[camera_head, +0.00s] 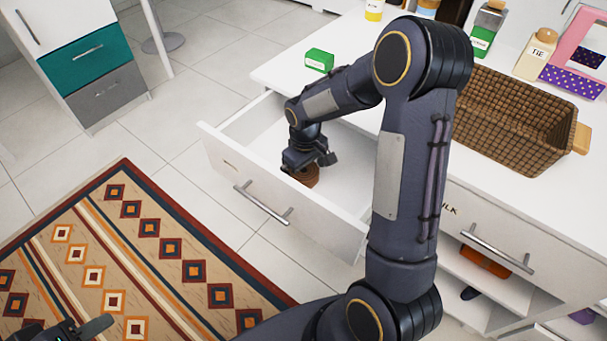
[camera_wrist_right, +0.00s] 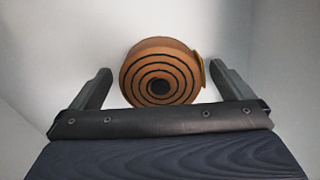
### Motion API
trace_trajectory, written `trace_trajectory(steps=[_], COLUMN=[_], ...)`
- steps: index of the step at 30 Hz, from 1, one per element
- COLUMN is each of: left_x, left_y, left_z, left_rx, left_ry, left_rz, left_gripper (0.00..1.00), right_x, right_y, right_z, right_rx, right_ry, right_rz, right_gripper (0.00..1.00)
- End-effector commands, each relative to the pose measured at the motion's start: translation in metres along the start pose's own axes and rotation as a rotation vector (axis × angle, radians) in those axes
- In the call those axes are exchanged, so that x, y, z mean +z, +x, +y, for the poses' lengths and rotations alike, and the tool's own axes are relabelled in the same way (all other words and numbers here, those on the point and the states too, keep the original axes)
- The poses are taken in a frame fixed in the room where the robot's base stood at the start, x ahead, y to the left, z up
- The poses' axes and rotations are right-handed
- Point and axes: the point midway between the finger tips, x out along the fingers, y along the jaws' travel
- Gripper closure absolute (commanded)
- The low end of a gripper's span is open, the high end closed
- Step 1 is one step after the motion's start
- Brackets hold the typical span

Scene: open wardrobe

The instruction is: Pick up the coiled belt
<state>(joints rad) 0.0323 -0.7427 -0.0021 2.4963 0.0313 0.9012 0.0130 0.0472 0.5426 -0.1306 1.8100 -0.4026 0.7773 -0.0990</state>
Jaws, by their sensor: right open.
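The coiled belt (camera_head: 304,175) is a brown spiral roll lying in the open white drawer (camera_head: 270,125). In the right wrist view the coiled belt (camera_wrist_right: 160,75) sits between the two fingers, with gaps on both sides and its spiral face toward the camera. My right gripper (camera_head: 312,160) reaches down into the drawer right at the belt and hides part of it. In the right wrist view my right gripper (camera_wrist_right: 165,88) is open, with a finger on each side of the belt. My left gripper (camera_head: 75,328) shows only partly at the bottom left edge.
The drawer's front panel with its handle (camera_head: 262,204) stands near the belt. On the white top are a green box (camera_head: 319,60), a wicker basket (camera_head: 505,115) and several bottles. A patterned rug (camera_head: 130,250) covers the floor at left.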

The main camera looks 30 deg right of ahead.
Motion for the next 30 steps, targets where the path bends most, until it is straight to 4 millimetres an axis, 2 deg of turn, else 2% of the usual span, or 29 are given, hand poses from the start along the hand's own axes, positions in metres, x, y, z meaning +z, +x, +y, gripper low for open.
trace_trajectory(steps=[3, 14, 23, 30], left_x=[0.0, 0.0, -0.001, -0.006], left_y=[0.0, 0.0, -0.002, -0.013], left_z=[0.0, 0.0, 0.001, 0.006], left_rx=[0.0, 0.0, 0.0, 0.0], left_ry=[0.0, 0.0, 0.0, 0.0], left_rz=[0.0, 0.0, 0.0, 0.0], left_gripper=[0.64, 0.64, 0.64, 0.64], right_x=[0.0, 0.0, 0.0, -0.001], right_y=[0.0, -0.001, -0.007, -0.053], right_z=[0.0, 0.0, 0.0, 0.0], right_rx=[0.0, 0.0, 0.0, 0.001], right_ry=[0.0, 0.001, 0.001, 0.001], right_rz=[0.0, 0.0, 0.002, 0.005], right_gripper=[0.03, 0.5, 0.51, 0.51])
